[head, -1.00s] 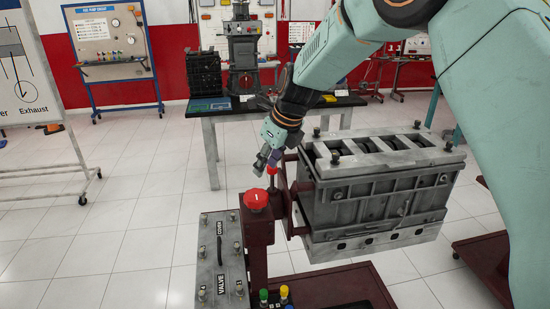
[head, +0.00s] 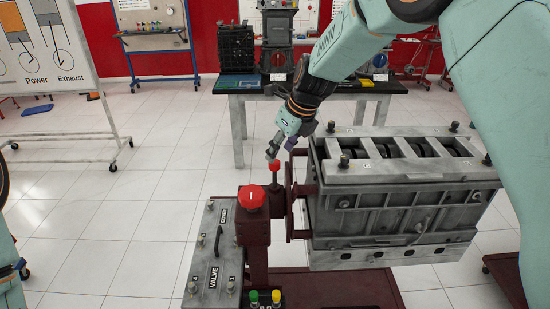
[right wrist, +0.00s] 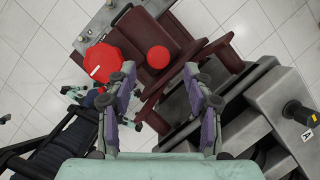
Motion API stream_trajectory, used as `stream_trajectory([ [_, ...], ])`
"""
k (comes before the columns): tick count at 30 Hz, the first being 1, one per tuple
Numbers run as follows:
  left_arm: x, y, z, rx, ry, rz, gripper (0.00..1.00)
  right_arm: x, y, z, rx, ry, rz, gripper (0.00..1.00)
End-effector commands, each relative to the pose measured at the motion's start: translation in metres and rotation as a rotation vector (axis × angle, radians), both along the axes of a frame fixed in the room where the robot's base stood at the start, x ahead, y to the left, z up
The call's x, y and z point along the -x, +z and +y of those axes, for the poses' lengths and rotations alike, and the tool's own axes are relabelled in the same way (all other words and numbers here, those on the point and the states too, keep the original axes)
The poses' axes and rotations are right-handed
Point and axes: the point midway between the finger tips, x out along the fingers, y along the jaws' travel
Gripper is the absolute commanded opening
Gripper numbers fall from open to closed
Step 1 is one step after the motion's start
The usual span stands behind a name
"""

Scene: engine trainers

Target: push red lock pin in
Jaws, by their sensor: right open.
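The red lock pin (head: 274,165) is a small red round knob on a dark stem, standing upright behind the larger red knob of the dark red stand. In the right wrist view the lock pin's round red top (right wrist: 158,57) lies between and beyond my fingertips. My right gripper (head: 274,151) is just above the pin in the head view. In the right wrist view my right gripper (right wrist: 158,82) is open, with nothing between its fingers. Whether it touches the pin cannot be told. My left gripper is not seen; only a sliver of my left arm shows.
A large red knob (head: 251,197) stands close in front of the pin. A grey engine block (head: 400,200) is on the right. A valve cover plate (head: 215,250) is left of the stand. Green and yellow buttons (head: 265,297) are below. Open tiled floor lies to the left.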

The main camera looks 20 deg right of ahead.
Motion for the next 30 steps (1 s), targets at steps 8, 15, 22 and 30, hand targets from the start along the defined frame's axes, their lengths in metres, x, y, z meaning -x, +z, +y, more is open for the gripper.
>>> stream_trajectory([
  [8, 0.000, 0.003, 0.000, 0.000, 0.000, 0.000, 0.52, -0.010, -0.034, 0.012, -0.001, -0.002, 0.000, 0.52],
  [15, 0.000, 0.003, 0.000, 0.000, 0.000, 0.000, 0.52, -0.013, -0.040, 0.017, 0.000, 0.001, 0.000, 0.52],
  [22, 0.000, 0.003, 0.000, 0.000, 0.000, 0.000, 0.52, -0.014, -0.040, 0.016, 0.000, 0.001, -0.001, 0.45],
  [30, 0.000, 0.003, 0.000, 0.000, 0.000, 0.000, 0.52, -0.015, -0.040, 0.014, 0.000, 0.001, 0.000, 0.22],
])
